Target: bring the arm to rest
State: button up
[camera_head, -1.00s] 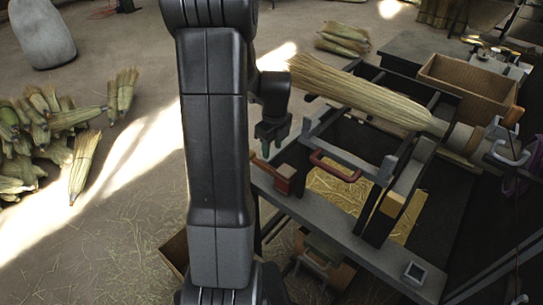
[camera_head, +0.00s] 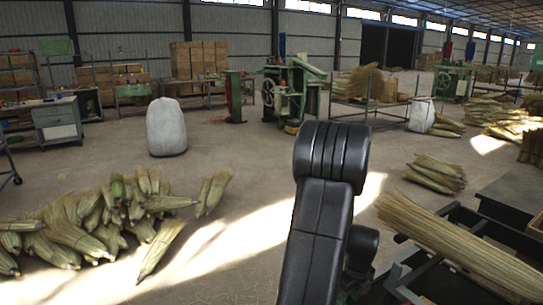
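My arm (camera_head: 318,225) rises from the bottom middle of the head view, with its dark elbow at the top. My gripper is not visible; it is hidden behind the arm or below the picture's edge. A broom-like bundle of straw (camera_head: 450,238) lies slanted over the dark frame of the winding machine (camera_head: 475,222) at the lower right. The bundle's far right end is cut off by the picture.
A heap of straw bundles (camera_head: 95,220) lies on the floor at the left. More bundles (camera_head: 436,173) lie at the right. A pale sack (camera_head: 166,127) stands behind. Green machines (camera_head: 292,92) and stacked boxes (camera_head: 193,68) are further back. The middle floor is open.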

notch_tip(320, 180, down, 8)
jog(key=shift+w+a+r, duration=0.15)
jog(key=shift+r, duration=0.05)
jog(key=shift+w+r+p, duration=0.1)
jog(key=shift+r+p, duration=0.45)
jog(key=shift+r, duration=0.4)
jog(key=shift+r+p, duration=0.35)
jog(key=shift+r, duration=0.3)
